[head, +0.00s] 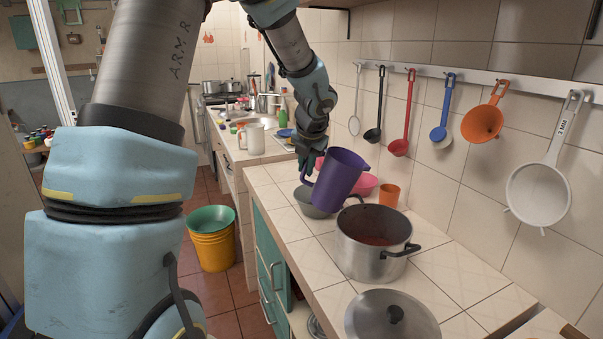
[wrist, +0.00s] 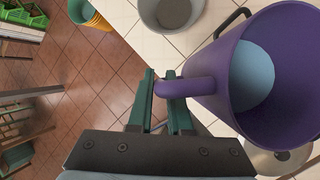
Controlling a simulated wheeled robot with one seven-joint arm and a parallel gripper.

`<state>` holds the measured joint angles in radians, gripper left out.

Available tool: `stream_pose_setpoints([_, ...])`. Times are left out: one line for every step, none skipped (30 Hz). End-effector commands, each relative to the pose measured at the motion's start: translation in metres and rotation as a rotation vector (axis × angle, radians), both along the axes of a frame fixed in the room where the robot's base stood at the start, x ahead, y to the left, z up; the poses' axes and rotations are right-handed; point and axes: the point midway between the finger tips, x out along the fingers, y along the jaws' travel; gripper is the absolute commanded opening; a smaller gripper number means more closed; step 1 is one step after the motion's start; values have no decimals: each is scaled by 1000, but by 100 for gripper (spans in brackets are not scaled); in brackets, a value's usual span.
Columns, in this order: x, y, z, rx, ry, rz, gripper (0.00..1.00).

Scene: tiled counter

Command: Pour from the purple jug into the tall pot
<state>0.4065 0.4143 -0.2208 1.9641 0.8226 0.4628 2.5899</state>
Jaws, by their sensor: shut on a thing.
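The purple jug (head: 340,182) is held in the air above the counter, behind and left of the pot in the head view, its top leaning to the right. My gripper (head: 307,160) is shut on the jug's handle; in the wrist view my green fingers (wrist: 162,88) are either side of it. The wrist view looks into the jug (wrist: 225,85), where a pale blue round surface shows; I see no stream. The tall pot (head: 372,257) is steel with dark handles, stands open on the counter and has something dark red inside. In the wrist view the jug hides most of the pot.
A steel lid (head: 392,322) lies in front of the pot. A grey bowl (head: 313,205), a pink bowl (head: 366,184) and an orange cup (head: 389,195) stand behind it. Utensils hang from a wall rail (head: 450,73). Buckets (head: 212,246) stand on the floor at left.

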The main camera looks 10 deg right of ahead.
Motion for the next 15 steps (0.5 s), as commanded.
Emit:
stream_pose_setpoints([-1,-4,5,5,-8,-3,0])
stream_pose_setpoints([-2,-5,7,9,-10,-3,0])
stream_pose_setpoints([-3,-6,3,38,-22,-7,0])
stream_pose_setpoints([-3,-5,2,57,-33,-7,0])
stream_pose_setpoints([-3,-5,1,75,-44,-7,0])
stream_pose_setpoints([-3,-5,-1,102,-58,-8,0])
stream_pose_setpoints([-3,-5,-2,123,-71,-7,0])
stream_pose_setpoints([-2,-5,-3,144,-84,-8,0])
stream_pose_setpoints([-3,-5,-6,176,-101,-8,0])
stream_pose_setpoints([-3,-6,-7,199,-115,-9,0])
stream_pose_setpoints([-3,-6,-8,224,-131,-9,0])
stream_pose_setpoints([-4,-7,-11,263,-152,-10,0])
stream_pose_setpoints([-4,-8,-11,291,-170,-10,0])
stream_pose_setpoints([-5,-10,-8,323,-190,-8,0])
stream_pose_setpoints([-5,-11,-5,366,-216,-8,0])
